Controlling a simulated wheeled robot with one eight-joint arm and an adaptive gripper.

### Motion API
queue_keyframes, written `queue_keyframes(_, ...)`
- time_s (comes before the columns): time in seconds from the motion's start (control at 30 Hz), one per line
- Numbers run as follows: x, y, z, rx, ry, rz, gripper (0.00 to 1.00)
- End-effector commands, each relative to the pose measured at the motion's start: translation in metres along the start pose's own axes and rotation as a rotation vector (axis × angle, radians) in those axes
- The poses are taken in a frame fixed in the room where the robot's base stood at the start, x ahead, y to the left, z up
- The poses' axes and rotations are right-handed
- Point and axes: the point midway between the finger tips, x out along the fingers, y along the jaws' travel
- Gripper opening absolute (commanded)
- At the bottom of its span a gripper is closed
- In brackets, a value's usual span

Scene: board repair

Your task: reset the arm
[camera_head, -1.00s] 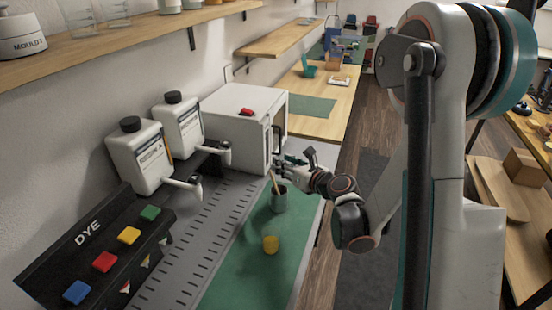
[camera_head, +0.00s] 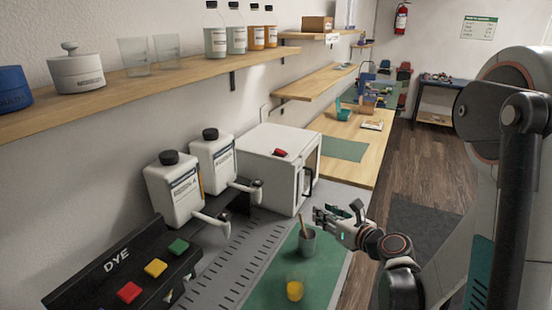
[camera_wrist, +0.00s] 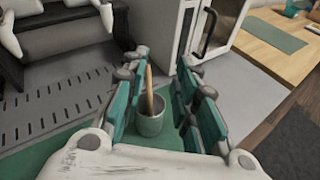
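My gripper (camera_head: 328,217) is at the end of my arm, over the right part of the bench and next to a grey cup with a wooden stick. In the wrist view my gripper (camera_wrist: 165,105) has its two teal-padded fingers apart, with nothing held between them. The grey cup (camera_head: 307,246) stands on the green mat (camera_head: 262,292). It also shows in the wrist view (camera_wrist: 150,124), beyond and between the fingers, with the stick (camera_wrist: 149,88) leaning in it. My arm rises at the right of the head view.
A white box-shaped machine (camera_head: 272,170) with a door stands behind the cup. Two white dispensers (camera_head: 175,192) and a black DYE panel (camera_head: 110,275) are at left. A yellow cup (camera_head: 295,290) stands on the mat. A wooden shelf (camera_head: 150,73) runs above. Dark floor lies at right.

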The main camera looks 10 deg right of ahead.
Motion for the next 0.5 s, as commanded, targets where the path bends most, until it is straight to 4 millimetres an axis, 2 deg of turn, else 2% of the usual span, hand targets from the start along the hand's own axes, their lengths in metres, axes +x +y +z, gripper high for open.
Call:
queue_keyframes(0.17,-0.003,0.031,0.013,-0.192,0.053,0.044,0.27)
queue_keyframes(0.37,-0.020,0.070,0.024,-0.633,0.157,0.115,0.27)
queue_keyframes(0.5,-0.039,0.095,0.028,-0.950,0.221,0.184,0.27)
